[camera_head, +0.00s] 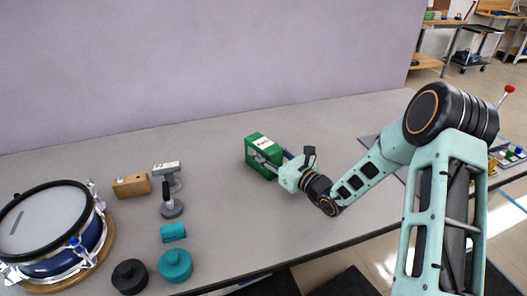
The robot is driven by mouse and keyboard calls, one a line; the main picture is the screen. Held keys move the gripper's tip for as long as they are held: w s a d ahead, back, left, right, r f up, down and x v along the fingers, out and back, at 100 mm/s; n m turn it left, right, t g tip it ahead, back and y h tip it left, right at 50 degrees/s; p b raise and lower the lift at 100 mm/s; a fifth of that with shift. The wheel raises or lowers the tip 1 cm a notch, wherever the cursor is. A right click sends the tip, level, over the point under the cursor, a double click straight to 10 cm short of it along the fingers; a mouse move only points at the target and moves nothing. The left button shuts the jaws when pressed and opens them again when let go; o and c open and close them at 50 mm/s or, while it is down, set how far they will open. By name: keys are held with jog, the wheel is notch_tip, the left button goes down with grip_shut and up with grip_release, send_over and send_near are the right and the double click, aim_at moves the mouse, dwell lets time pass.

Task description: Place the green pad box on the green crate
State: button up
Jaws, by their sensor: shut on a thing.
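The green pad box (265,143), with a white label on its top, is near the middle of the grey table. My gripper (268,163) reaches it from the right and front, and is shut on it. The fingers are small in the picture and partly hidden against the box. I cannot tell whether the box touches the table or is just above it. I cannot make out a green crate in this view; my arm covers part of the right side.
A blue drum (60,235) stands at the left. A wall (200,70) rises behind the table.

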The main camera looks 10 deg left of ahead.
jog(key=shift+f, duration=0.1)
jog(key=o, duration=1.4)
